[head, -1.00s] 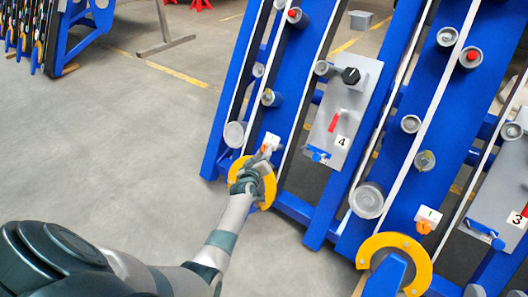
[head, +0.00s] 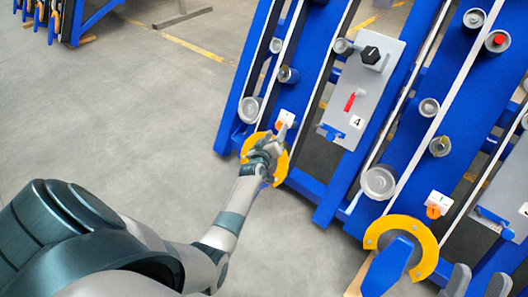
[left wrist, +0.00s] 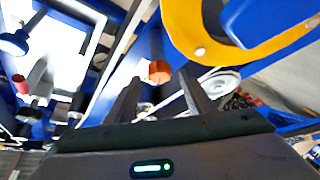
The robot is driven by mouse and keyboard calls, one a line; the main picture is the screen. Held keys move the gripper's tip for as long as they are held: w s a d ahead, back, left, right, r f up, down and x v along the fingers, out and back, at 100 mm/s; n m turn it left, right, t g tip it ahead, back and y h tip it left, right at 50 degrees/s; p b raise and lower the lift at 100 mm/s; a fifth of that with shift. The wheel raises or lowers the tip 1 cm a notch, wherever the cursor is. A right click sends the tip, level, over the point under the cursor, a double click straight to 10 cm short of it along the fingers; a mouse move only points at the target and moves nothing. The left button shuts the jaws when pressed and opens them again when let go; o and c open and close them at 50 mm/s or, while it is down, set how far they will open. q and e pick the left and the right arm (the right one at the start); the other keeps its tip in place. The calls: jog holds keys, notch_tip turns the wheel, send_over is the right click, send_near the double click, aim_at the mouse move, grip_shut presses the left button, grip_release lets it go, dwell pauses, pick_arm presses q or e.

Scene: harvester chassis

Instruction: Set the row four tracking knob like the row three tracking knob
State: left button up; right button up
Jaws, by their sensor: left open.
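The row four tracking knob (head: 279,124) is a small orange knob on a white plate, low on the left blue row unit. My left gripper (head: 283,133) is close in front of it and partly covers it. In the left wrist view an orange knob (left wrist: 160,71) shows just beyond the open fingers (left wrist: 160,95), with no visible grip on it. The row three tracking knob (head: 433,212) is orange on a white plate, low on the right row unit. The exact pointer direction of both knobs is too small to read.
A grey panel marked 4 (head: 378,82) carries a black knob (head: 371,55), a red lever (head: 350,101) and a blue handle (head: 331,132). Yellow curved guards (head: 422,236) stand below each knob. Another grey panel (head: 510,195) is cut at the right edge. Open floor (head: 140,120) lies left.

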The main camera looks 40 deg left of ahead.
pick_arm(q)
jog(key=p+v, duration=0.3)
jog(key=v, duration=1.1)
jog(key=shift+s+p, duration=0.35)
jog(key=shift+p, duration=0.05)
pick_arm(e)
jog(key=w+a+f+g+h, duration=0.1)
jog(key=w+a+f+g, duration=0.1)
jog(key=f+g, duration=0.5)
jog(key=shift+a+f+h, duration=0.4)
jog(key=shift+a+f, duration=0.45)
jog(key=shift+f, duration=0.7)
pick_arm(q)
jog(key=shift+d, duration=0.15)
